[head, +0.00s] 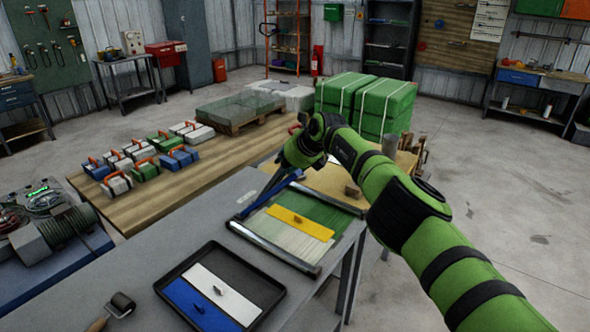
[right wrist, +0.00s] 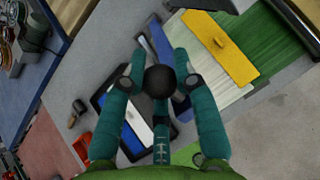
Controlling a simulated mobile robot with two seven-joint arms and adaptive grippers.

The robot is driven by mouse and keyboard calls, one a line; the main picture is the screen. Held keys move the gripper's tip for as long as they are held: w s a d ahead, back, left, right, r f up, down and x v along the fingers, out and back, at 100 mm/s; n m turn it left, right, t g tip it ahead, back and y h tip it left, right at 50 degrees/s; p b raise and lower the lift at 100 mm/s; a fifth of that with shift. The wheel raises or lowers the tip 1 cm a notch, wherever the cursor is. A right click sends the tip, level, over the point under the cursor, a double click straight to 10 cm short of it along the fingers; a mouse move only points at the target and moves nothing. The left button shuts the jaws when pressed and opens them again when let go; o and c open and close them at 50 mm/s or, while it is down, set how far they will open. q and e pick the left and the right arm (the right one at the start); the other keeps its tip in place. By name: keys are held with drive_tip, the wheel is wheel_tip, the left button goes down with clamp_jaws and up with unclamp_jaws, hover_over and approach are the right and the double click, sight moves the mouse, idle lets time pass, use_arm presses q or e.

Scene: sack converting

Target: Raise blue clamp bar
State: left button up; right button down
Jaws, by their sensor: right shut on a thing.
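The blue clamp bar (head: 268,197) runs diagonally along the left edge of the framed green and pale striped sheet (head: 318,222) on the grey table. My right gripper (head: 288,172) is at the bar's far part, fingers pointing down, and is shut on it. In the right wrist view, my right gripper (right wrist: 160,80) has its teal fingers around the blue bar (right wrist: 182,62), and a black ball partly hides the grip. I cannot tell whether the bar is clear of the table. My left gripper is not in view.
A yellow plate (head: 300,223) with a small handle lies on the sheet. A wooden table (head: 225,160) with several handled blocks stands behind. Floor at right is clear.

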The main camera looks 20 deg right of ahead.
drive_tip(key=shift+w+a+r, duration=0.1)
idle(0.3)
drive_tip(key=c, duration=1.2)
unclamp_jaws()
drive_tip(key=shift+r, duration=0.1)
drive_tip(key=shift+d+r, duration=0.25)
drive_tip(key=shift+r, duration=0.1)
drive_tip(key=shift+s+d+r, duration=0.1)
drive_tip(key=shift+s+r, duration=0.15)
drive_tip(key=shift+s, duration=0.2)
drive_tip(key=shift+s+d+r, duration=0.1)
drive_tip(key=shift+s+r, duration=0.1)
drive_tip(key=shift+s, duration=0.2)
drive_tip(key=v, duration=0.9)
drive_tip(key=shift+s+a+r, duration=0.1)
drive_tip(key=shift+a+r, duration=0.05)
drive_tip(key=shift+r, duration=0.1)
